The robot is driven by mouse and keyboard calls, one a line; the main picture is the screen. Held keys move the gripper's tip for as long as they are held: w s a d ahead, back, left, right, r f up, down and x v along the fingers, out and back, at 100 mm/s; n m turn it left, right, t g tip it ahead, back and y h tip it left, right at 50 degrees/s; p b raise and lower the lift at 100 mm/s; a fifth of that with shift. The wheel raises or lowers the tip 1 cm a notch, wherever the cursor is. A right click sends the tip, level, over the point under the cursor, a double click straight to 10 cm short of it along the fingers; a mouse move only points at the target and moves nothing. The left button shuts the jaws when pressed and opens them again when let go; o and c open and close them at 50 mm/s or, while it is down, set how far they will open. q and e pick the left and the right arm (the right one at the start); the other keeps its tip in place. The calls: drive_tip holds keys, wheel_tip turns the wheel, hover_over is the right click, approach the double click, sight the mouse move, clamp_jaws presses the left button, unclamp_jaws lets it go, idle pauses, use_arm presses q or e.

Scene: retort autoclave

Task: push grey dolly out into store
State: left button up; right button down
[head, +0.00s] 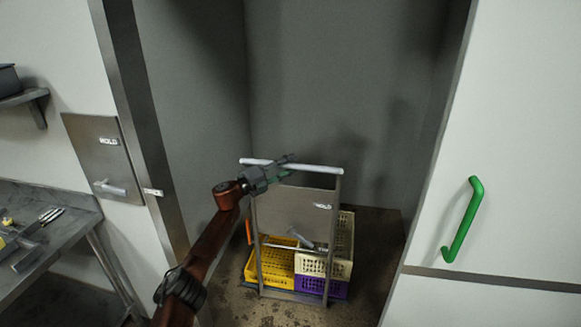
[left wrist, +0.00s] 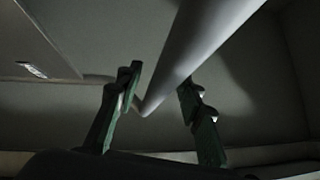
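The grey dolly (head: 296,212) stands upright inside a grey-walled recess, with a pale horizontal handle bar (head: 318,168) across its top. It carries yellow, cream and purple crates low down. My left gripper (head: 284,166) is at the left half of the handle bar. In the left wrist view the bar (left wrist: 188,62) passes between the two green fingers of my left gripper (left wrist: 160,88). The fingers are apart, with a gap visible between the left finger and the bar; the right finger is close to it, and contact is unclear. My right gripper is not in view.
A yellow crate (head: 268,268) and a purple crate (head: 335,289) sit at the dolly's base. A metal door frame (head: 140,110) bounds the opening on the left. A white panel with a green handle (head: 463,220) is on the right. A steel table (head: 50,225) stands at left.

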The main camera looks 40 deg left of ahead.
use_arm(q)
drive_tip(key=shift+f, duration=0.15)
drive_tip(key=v, duration=1.2)
idle(0.5)
